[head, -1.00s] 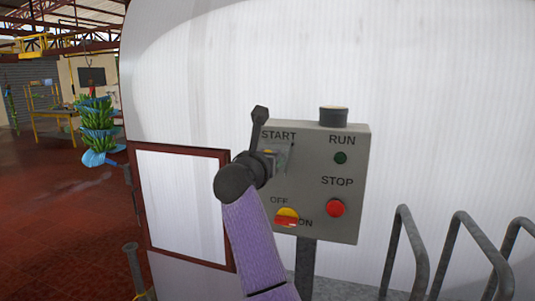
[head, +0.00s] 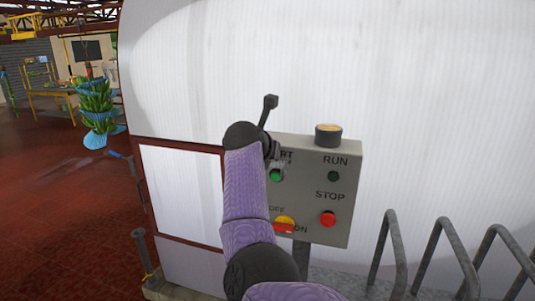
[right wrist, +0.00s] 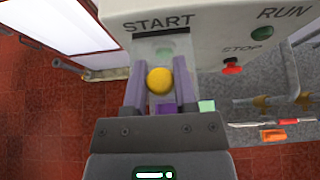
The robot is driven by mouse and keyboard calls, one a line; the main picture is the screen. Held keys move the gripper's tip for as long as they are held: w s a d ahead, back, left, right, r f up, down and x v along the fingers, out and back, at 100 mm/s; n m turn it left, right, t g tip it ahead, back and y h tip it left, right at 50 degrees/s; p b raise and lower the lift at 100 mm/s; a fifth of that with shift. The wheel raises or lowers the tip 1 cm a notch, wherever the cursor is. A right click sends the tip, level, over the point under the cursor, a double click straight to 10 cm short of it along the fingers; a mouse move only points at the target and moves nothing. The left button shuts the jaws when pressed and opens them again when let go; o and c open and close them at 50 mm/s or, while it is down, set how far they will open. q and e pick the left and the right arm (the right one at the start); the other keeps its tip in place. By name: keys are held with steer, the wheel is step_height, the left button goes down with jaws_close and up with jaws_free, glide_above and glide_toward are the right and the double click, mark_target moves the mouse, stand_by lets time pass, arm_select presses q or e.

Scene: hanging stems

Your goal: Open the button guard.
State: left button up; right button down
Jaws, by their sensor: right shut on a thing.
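The grey control box (head: 305,200) stands on a post in front of a white ribbed wall. Its START label is partly hidden by my right gripper (head: 273,153); a green button (head: 275,175) shows just below. In the right wrist view, the clear button guard (right wrist: 162,52) hangs from a dark strip under START and stands out from the box. A round yellow knob (right wrist: 159,80) is on it. My right gripper (right wrist: 161,90) has its purple fingers on both sides of the knob, shut on the guard. My left gripper is not in view.
The box also has a dark green RUN light (head: 333,176), a red STOP button (head: 328,219) and a yellow-red OFF/ON switch (head: 284,224). A round cap (head: 328,135) sits on top. Grey metal rails (head: 440,250) stand at the lower right.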

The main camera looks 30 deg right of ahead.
steer(key=shift+w+d+r, duration=0.2)
steer(key=shift+d+r, duration=0.1)
steer(key=shift+r, duration=0.3)
steer(key=c, duration=0.8)
jaws_free()
steer(key=o, duration=0.4)
steer(key=shift+w+d+f, duration=0.1)
steer(key=shift+w, duration=0.05)
steer(key=shift+c, duration=0.2)
